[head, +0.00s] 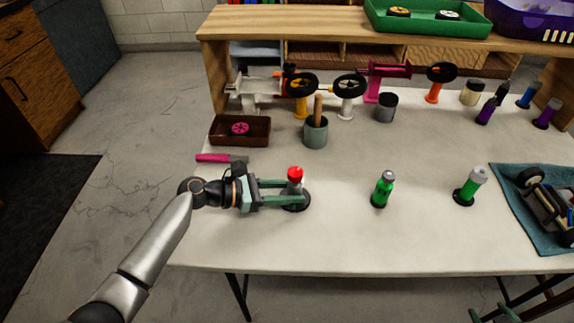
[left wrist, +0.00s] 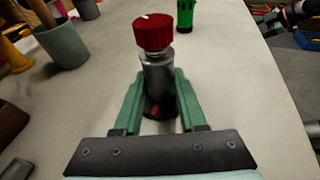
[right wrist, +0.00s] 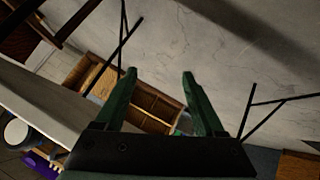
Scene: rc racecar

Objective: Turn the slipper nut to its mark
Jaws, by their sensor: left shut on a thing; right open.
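The red slipper nut (head: 295,173) sits on top of an upright grey cylinder (head: 294,188) with a round black base, near the table's left front. In the left wrist view the nut (left wrist: 153,32) shows a small white mark on its top edge. A red mark (left wrist: 155,111) shows low at the base. My left gripper (head: 287,190) is shut on the grey cylinder below the nut, one green finger on each side. My right gripper (right wrist: 158,73) is open and empty; its green fingertips (head: 508,313) show at the bottom right of the head view, off the table's front edge.
Two green bottles (head: 383,189) (head: 469,186) stand to the right, and a car chassis lies on a blue mat (head: 513,208). A grey cup (head: 315,133), a brown tray (head: 228,138) and a pink-handled tool (head: 214,158) are behind. The table front is clear.

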